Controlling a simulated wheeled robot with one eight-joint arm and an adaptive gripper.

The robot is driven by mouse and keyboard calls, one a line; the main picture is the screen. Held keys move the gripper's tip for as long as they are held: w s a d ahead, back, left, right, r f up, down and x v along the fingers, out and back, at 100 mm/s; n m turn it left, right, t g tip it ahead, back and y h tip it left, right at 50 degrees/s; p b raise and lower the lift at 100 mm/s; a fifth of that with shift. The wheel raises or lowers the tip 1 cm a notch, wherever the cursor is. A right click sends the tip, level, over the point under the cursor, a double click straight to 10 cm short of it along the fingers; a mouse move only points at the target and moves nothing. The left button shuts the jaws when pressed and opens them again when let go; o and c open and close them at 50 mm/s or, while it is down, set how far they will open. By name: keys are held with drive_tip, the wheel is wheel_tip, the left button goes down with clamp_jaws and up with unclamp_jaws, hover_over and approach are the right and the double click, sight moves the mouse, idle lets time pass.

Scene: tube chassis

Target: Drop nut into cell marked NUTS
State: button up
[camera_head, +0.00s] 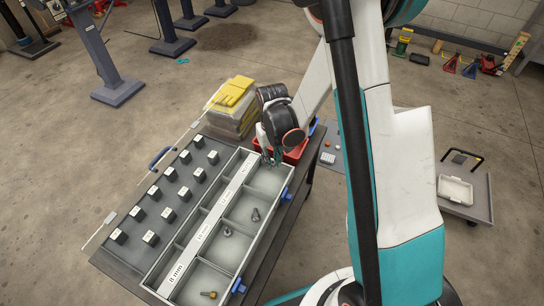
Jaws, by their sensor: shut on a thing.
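My gripper (271,159) points down at the far end of the grey divided tray (224,262), over or near its farthest cell. The fingers are small and dark here and look closed. They hold something, but the nut cannot be made out between them. The tray has a row of larger cells on the right and narrower ones on the left, split by a white label strip (207,222). The strip reads "8 mm" at the near end; its other words are too small to read, so I cannot tell which cell is marked NUTS.
Grey bolts (256,215) and (228,231) and a brass-coloured part (209,294) lie in the nearer cells. Several black blocks with pale tops (171,174) stand on the left panel. A red bin (296,152) and yellow gloves (233,92) on a stack are beyond the tray.

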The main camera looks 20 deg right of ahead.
drive_tip(key=o, duration=0.8)
drive_tip(key=shift+r, duration=0.1)
wheel_tip(320, 180, up, 12)
drive_tip(key=shift+f, duration=0.1)
idle(0.3)
